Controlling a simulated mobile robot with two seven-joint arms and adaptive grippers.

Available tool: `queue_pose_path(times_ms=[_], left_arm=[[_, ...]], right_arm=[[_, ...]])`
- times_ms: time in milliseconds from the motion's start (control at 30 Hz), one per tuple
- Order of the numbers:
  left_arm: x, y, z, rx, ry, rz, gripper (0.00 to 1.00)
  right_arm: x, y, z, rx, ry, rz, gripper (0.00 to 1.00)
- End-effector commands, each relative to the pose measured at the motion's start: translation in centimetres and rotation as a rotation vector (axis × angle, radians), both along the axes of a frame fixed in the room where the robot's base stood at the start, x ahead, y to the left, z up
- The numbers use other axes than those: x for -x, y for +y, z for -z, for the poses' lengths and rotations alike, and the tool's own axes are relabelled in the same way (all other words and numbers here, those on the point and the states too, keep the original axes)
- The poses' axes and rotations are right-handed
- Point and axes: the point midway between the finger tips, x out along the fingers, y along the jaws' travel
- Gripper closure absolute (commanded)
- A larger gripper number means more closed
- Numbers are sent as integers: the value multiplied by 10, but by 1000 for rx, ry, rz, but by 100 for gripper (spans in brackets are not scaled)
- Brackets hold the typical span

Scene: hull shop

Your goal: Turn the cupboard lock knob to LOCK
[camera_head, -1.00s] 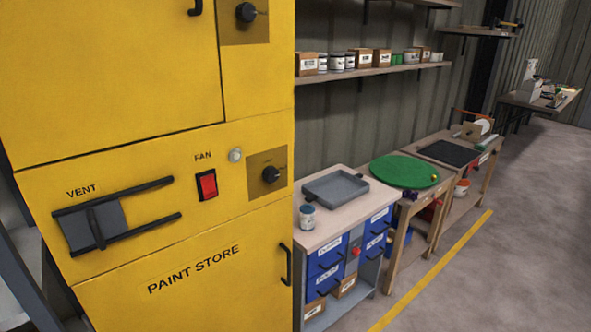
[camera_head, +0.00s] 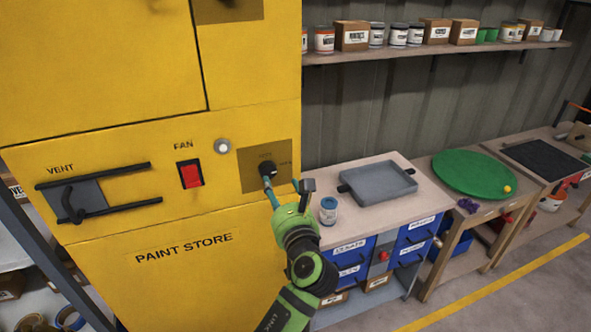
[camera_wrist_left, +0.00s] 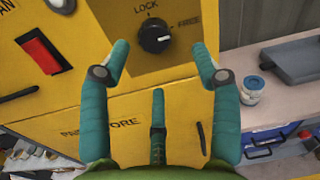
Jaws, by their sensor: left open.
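The cupboard lock knob (camera_head: 267,169) is a round black knob on a brown plate (camera_head: 250,180) on the yellow paint store cupboard (camera_head: 200,280). In the left wrist view the knob (camera_wrist_left: 154,36) sits between the printed words LOCK, above it, and FREE, at its upper right. Its white mark points right, nearer the FREE side. My left gripper (camera_head: 288,188) is in front of the plate, with one finger overlapping the knob's lower edge in the head view. In the wrist view its teal fingers (camera_wrist_left: 162,62) are spread apart, and the knob shows beyond them, ungripped.
A red fan switch (camera_head: 190,174), a white round button (camera_head: 222,146) and a vent slider (camera_head: 75,202) are left of the knob. A bench (camera_head: 330,243) at the right holds a jar (camera_head: 328,211) close to my gripper and a grey tray (camera_head: 378,183).

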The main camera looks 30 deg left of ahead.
Motion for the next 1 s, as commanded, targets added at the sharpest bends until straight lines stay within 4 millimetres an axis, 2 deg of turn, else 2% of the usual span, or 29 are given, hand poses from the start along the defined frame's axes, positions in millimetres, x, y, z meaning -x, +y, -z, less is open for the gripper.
queue_pose_path(times_ms=[400,767,800,867,900,933,1000], left_arm=[[-41,42,-1,0,3,2,37],[-46,47,1,1,1,3,37],[-46,47,1,2,2,4,45],[-45,47,1,2,2,4,69],[-46,47,1,2,1,4,85],[-46,47,2,2,1,4,93],[-46,47,2,2,2,4,93]], right_arm=[[9,5,-20,-7,14,-4,54],[3,-1,-20,1,6,-1,54],[3,-2,-20,2,6,0,54],[3,-2,-20,2,6,0,54],[3,-2,-20,3,5,0,54],[3,-2,-20,3,5,0,54],[3,-2,-21,3,4,0,54]])
